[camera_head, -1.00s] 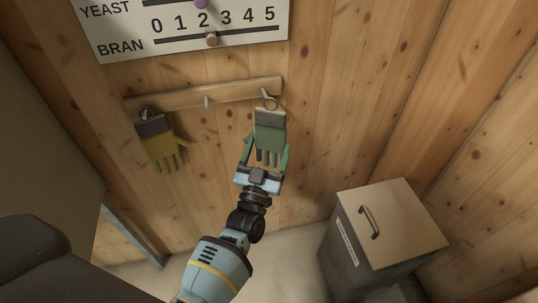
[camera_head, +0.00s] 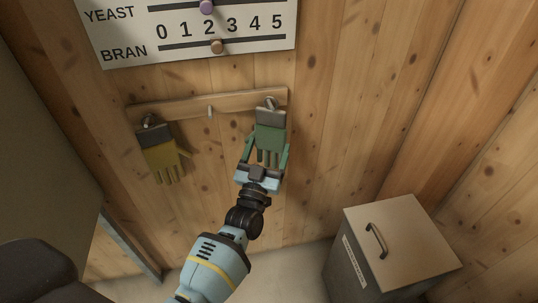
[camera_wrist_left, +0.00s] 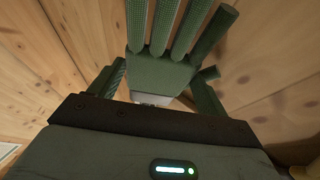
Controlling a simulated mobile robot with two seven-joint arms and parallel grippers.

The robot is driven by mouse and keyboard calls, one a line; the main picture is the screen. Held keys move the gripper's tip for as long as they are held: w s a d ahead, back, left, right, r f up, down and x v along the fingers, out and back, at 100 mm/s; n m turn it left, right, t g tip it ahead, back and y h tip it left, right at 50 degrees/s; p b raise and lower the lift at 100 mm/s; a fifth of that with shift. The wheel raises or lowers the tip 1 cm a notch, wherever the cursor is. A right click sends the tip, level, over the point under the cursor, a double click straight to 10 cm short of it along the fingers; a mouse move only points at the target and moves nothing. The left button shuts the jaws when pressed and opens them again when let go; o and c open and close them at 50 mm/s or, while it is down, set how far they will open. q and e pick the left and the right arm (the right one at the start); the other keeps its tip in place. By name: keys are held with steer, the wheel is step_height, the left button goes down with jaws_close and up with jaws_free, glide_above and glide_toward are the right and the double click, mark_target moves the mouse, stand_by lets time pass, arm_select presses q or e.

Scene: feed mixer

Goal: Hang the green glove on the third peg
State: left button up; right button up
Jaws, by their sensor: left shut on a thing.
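The green glove (camera_head: 269,138) with a grey cuff is upright against the plank wall, fingers down, just below the right end of the peg rail (camera_head: 237,103). Its cuff loop is at the third peg (camera_head: 270,102), counted from the left; I cannot tell whether the loop is around the peg. My left gripper (camera_head: 267,150) reaches up from below, shut on the glove with one finger at each side. The left wrist view shows the green glove (camera_wrist_left: 160,75) between the two fingers. The middle peg (camera_head: 210,111) is bare. My right gripper is not in view.
A yellow glove (camera_head: 162,158) hangs from the left peg. A white scale board (camera_head: 200,30) with sliders is above the rail. A lidded bin (camera_head: 400,240) stands at lower right. The wall between the yellow glove and my gripper is clear.

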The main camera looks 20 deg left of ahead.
arm_select(q)
steer(key=shift+w+a+f+b, duration=0.2)
steer(key=shift+w+f+b, duration=0.05)
steer(key=shift+f+b, duration=0.1)
steer(key=shift+w+a+f, duration=0.1)
steer(key=shift+a+f, duration=0.05)
stand_by(0.4)
steer(key=o, duration=1.1)
steer(key=v, duration=0.7)
steer(key=shift+s, duration=0.4)
steer(key=shift+f, duration=0.1)
